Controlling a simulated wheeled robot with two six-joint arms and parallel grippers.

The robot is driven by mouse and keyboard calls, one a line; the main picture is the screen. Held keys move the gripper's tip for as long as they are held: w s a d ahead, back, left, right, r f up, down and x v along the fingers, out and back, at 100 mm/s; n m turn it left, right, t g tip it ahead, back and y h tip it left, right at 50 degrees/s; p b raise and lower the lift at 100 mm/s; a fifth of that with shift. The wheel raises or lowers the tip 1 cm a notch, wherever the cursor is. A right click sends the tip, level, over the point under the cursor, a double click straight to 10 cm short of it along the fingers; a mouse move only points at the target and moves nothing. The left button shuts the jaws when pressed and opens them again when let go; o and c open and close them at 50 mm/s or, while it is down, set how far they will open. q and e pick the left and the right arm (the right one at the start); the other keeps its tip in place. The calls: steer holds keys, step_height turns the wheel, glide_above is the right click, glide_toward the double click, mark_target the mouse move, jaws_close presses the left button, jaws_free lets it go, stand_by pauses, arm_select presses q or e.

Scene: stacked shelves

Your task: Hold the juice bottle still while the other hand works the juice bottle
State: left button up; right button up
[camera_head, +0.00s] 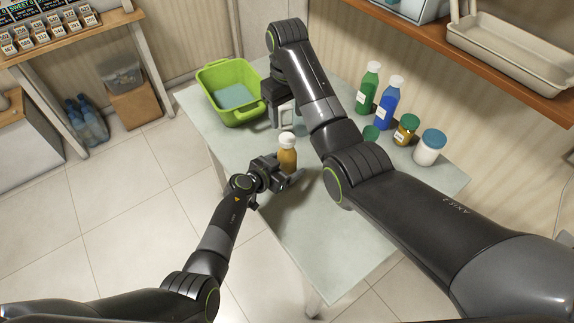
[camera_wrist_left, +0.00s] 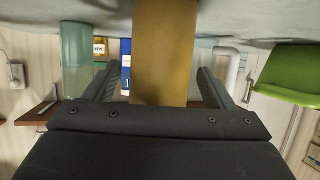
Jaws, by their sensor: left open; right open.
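The juice bottle (camera_head: 288,159), amber with a white cap, stands upright on the pale table. My left gripper (camera_head: 290,176) is low beside it, with the fingers open around the lower part of the bottle. In the left wrist view the amber bottle body (camera_wrist_left: 163,50) stands between the two spread fingers (camera_wrist_left: 157,88), with visible gaps on both sides; its cap is out of that view. My right gripper (camera_head: 284,114) is open and empty above the table, behind the bottle and beside the green tub. Its fingertips are partly hard to make out.
A green tub (camera_head: 216,80) stands at the table's back left. A green bottle (camera_head: 368,92), a blue bottle (camera_head: 387,106), an amber jar (camera_head: 406,131) and a white jar (camera_head: 430,149) line the right side. A clear glass (camera_head: 301,122) stands near my right gripper. The table's front is clear.

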mark_target(287, 138)
arm_select(q)
jaws_close()
arm_select(e)
steer(key=n, duration=1.3)
steer(key=shift+n, duration=0.3)
steer(key=n, duration=0.4)
steer(key=shift+f, duration=0.1)
steer(key=shift+f, duration=3.9)
